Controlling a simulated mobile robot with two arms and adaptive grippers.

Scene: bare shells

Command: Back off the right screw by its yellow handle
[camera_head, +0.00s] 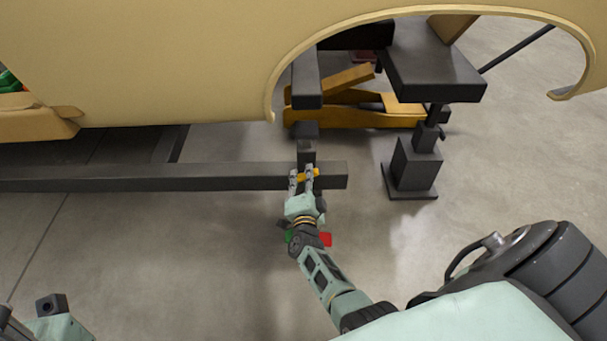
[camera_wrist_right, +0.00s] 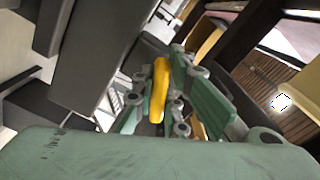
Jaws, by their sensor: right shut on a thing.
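The yellow handle (camera_head: 309,175) of the right screw sits at the right end of a dark horizontal beam (camera_head: 150,178) below the tan car shell. My right gripper (camera_head: 302,176) is at the handle, with its fingers on it. In the right wrist view, the yellow handle (camera_wrist_right: 161,90) stands between the two fingers of the gripper (camera_wrist_right: 158,95), which are shut on it. The screw's shaft is hidden behind the fingers and beam. Only part of my left arm (camera_head: 60,318) shows at the bottom left, and its fingers are not seen.
The tan car shell (camera_head: 180,60) with its wheel arch hangs above the beam. A dark stand (camera_head: 415,165) with a block on top is to the right, and a yellow jack (camera_head: 355,115) lies behind. The concrete floor in front of the beam is clear.

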